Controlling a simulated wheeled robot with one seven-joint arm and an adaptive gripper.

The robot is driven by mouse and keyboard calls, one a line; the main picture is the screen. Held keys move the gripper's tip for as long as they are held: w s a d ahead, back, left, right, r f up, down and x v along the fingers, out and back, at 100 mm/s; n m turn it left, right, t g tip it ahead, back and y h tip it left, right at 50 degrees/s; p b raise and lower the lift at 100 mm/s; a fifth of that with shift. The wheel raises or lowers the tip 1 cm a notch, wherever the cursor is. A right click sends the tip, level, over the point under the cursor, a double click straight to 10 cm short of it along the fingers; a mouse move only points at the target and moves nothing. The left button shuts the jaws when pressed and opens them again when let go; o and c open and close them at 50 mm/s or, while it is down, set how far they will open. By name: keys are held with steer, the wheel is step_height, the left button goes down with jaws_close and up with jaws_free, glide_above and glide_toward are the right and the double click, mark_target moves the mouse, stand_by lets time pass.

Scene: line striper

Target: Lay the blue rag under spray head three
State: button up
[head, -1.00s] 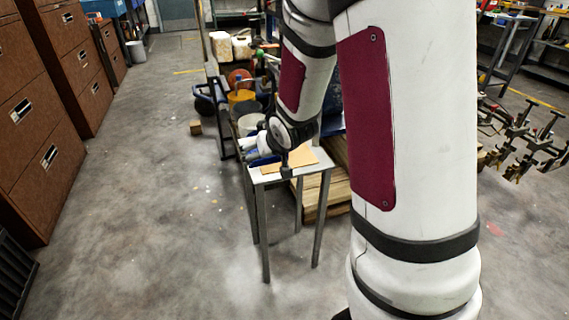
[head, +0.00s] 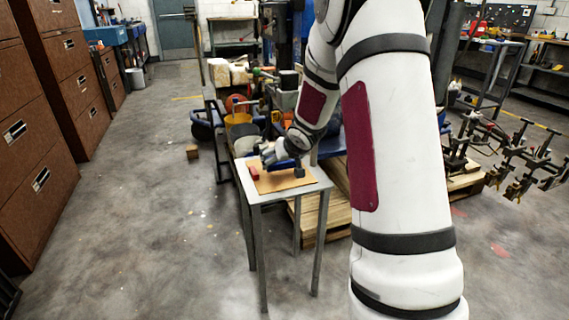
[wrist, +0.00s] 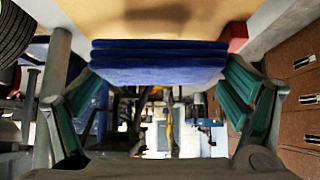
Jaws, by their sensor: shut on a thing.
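The folded blue rag (wrist: 158,62) spans between the green-padded fingers of my gripper (wrist: 160,78) in the wrist view, and my gripper is shut on it. In the head view the rag (head: 284,165) shows as a small blue strip by my gripper, over a brown board (head: 272,182) on a small metal table (head: 318,186). I cannot tell whether the rag touches the board. A small dark piece shows near the rag's right end; its nature is unclear. I cannot make out spray head three in either view.
A small red block (head: 254,173) sits at the board's left side. Brown cabinets (head: 40,130) line the left, with clear floor before the table. Clamps (head: 510,160) stand at right.

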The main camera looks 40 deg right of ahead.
mark_target(285, 163)
steer(key=shift+w+d+f, duration=0.1)
steer(key=shift+w+d, duration=1)
steer(key=shift+w+d+f, duration=0.1)
steer(key=shift+d+f, duration=0.05)
steer(key=shift+f, duration=0.15)
step_height(285, 163, down, 3)
steer(key=b, duration=0.2)
steer(key=shift+b, duration=0.3)
steer(key=shift+f, duration=0.1)
steer(key=o, duration=0.9)
